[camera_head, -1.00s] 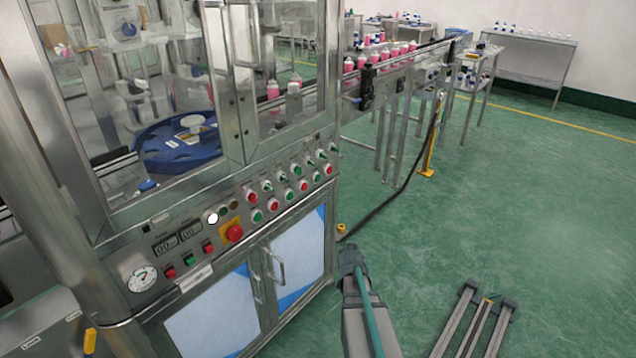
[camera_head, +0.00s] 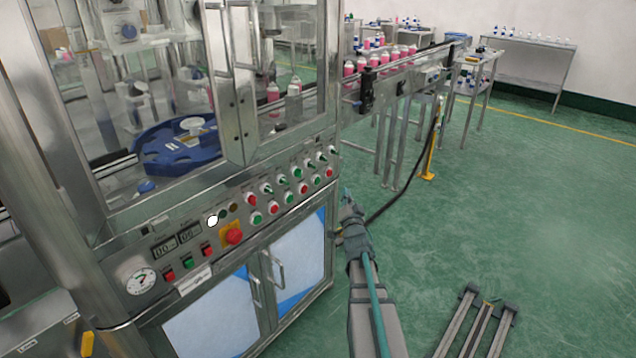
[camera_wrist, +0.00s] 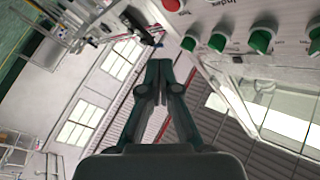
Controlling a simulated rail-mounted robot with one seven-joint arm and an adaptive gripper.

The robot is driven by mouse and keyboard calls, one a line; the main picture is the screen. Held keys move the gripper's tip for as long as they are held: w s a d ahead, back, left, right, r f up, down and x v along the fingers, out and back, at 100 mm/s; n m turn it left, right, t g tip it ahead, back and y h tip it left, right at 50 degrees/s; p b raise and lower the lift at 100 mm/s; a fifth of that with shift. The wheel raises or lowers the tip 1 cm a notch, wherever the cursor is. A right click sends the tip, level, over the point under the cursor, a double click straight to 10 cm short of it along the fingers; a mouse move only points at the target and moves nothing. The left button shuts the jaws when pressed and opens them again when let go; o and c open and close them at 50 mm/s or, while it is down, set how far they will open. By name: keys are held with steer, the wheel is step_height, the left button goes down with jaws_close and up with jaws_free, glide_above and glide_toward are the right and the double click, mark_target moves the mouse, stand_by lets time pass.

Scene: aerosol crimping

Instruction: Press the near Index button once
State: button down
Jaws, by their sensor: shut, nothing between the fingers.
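The control panel (camera_head: 270,205) on the machine front carries rows of red and green buttons and knobs. At its right end are a red button (camera_head: 329,172) and a green button (camera_head: 316,180). In the wrist view, the printed word "Index" (camera_wrist: 216,3) shows at the top edge, near a red button (camera_wrist: 173,4) and several green knobs (camera_wrist: 262,41). Which button the word belongs to is unclear. My gripper (camera_head: 347,194) is shut and empty, just right of the panel's right end. In the wrist view its fingertips (camera_wrist: 159,64) are together, below the red button and not visibly touching it.
A red emergency stop (camera_head: 233,236) on a yellow plate sits at the panel's left part. Cabinet doors with handles (camera_head: 277,270) are below the panel. A conveyor with pink cans (camera_head: 390,57) runs behind on the right. The green floor (camera_head: 520,190) to the right is mostly open.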

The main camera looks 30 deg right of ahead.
mark_target(317, 181)
steer(key=w+a+b, duration=0.2)
steer(key=w+a, duration=0.1)
steer(key=w, duration=0.5)
steer(key=shift+w+a, duration=0.15)
steer(key=shift+f, duration=0.1)
stand_by(1.6)
steer(key=shift+w+a+b, duration=0.15)
steer(key=shift+w+b, duration=0.2)
steer(key=shift+b, duration=0.1)
